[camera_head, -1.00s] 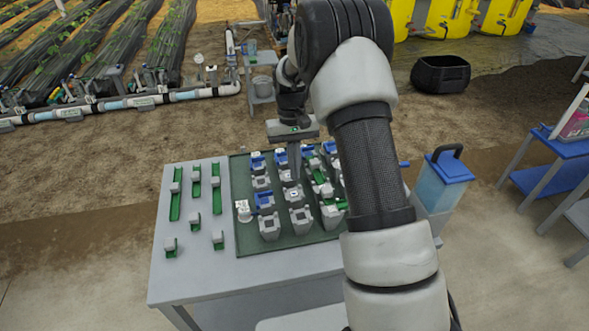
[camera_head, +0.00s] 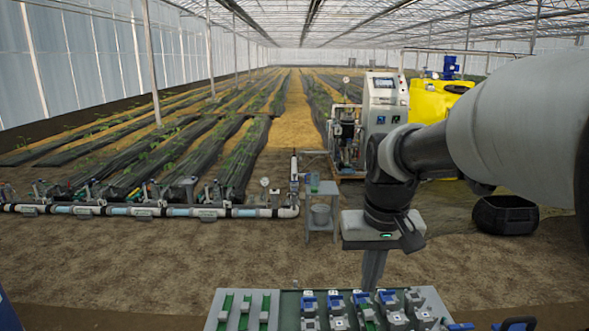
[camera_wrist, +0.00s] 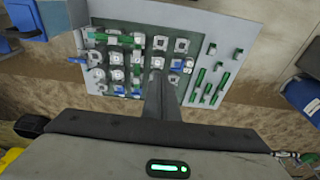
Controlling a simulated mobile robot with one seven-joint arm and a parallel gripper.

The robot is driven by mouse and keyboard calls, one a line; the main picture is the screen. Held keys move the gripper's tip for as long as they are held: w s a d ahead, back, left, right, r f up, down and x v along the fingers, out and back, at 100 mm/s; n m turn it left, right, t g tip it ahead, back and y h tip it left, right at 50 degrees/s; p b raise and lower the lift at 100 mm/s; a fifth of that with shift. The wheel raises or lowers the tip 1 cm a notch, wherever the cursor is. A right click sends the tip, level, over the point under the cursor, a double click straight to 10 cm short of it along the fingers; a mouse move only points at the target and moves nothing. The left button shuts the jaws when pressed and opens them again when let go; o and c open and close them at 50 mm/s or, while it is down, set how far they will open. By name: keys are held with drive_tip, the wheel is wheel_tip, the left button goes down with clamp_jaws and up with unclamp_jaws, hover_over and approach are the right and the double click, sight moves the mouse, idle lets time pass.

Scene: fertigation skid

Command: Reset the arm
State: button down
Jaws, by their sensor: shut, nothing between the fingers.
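My gripper (camera_head: 372,285) hangs straight down above the back edge of the workbench (camera_head: 213,320) in the head view. Its fingers are together with nothing between them. In the wrist view my gripper (camera_wrist: 158,78) points at the dark green mat (camera_wrist: 92,85), which holds several grey and blue fittings in rows. I cannot tell the exact height of the fingertips above the bench. My arm reaches in from the right of the head view.
Narrow green rails (camera_head: 264,308) stand on the bench's left part. Beyond are a small side table (camera_head: 321,188), a control cabinet (camera_head: 384,105), a black tub (camera_head: 505,214), a yellow tank (camera_head: 432,103) and a white pipe line (camera_head: 180,212). Bare soil lies between bench and pipes.

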drive_tip(key=s+r+t+p, duration=0.1)
drive_tip(key=s+r, duration=0.2)
drive_tip(key=s, duration=0.4)
drive_tip(key=s+r+t+p, duration=0.2)
drive_tip(key=s+r, duration=0.1)
drive_tip(key=s, duration=0.5)
drive_tip(key=shift+r+t, duration=0.3)
drive_tip(key=shift+r, duration=0.05)
drive_tip(key=shift+s, duration=0.1)
